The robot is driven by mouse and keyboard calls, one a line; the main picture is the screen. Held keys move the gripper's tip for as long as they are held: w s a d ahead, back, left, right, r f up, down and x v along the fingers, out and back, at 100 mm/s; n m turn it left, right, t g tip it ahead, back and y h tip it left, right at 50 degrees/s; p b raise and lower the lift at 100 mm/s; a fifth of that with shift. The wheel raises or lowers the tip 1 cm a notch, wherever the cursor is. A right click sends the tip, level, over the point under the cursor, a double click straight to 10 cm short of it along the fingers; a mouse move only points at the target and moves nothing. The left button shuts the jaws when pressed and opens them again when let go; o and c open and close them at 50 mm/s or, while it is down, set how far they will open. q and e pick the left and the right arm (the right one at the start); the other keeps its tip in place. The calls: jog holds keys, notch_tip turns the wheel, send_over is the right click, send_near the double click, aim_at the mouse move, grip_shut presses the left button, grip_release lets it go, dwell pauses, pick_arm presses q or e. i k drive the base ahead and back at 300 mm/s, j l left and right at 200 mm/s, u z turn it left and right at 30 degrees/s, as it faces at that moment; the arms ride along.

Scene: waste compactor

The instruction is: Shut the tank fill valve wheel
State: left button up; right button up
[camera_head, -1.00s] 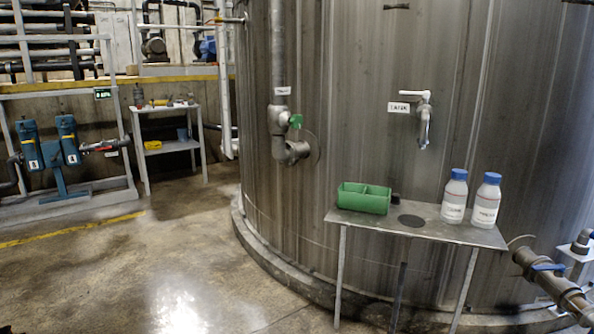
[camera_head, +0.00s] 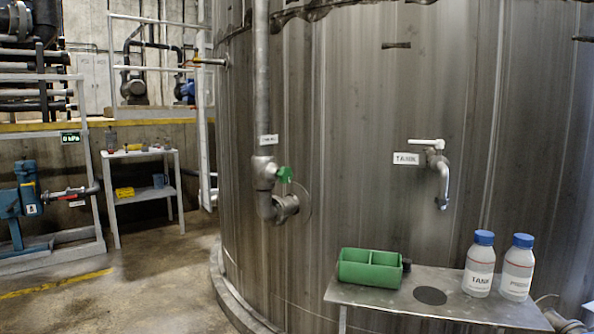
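A small green valve wheel (camera_head: 284,174) sits on the grey fill pipe (camera_head: 262,110) that runs down the left front of the large metal tank (camera_head: 345,150). A small label (camera_head: 268,140), too small to read surely, is fixed to the pipe just above the wheel. Below the wheel the pipe bends through an elbow into a flange on the tank wall. Whether the valve is open or closed cannot be told. Neither of my grippers shows in the head view.
A metal side table (camera_head: 400,302) stands before the tank at lower right, holding a green divided caddy (camera_head: 370,268) and two blue-capped bottles (camera_head: 480,270). A sample tap (camera_head: 440,175) juts above it. Open floor (camera_head: 150,275) lies at left, before a grey shelf table (camera_head: 143,193).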

aim_at(285, 174)
jog(key=i+j+z, duration=0.15)
jog(key=i+j, duration=0.2)
jog(key=i, duration=0.15)
jog(key=i+j+z, duration=0.2)
jog(key=i+j, duration=0.15)
jog(key=i, duration=0.15)
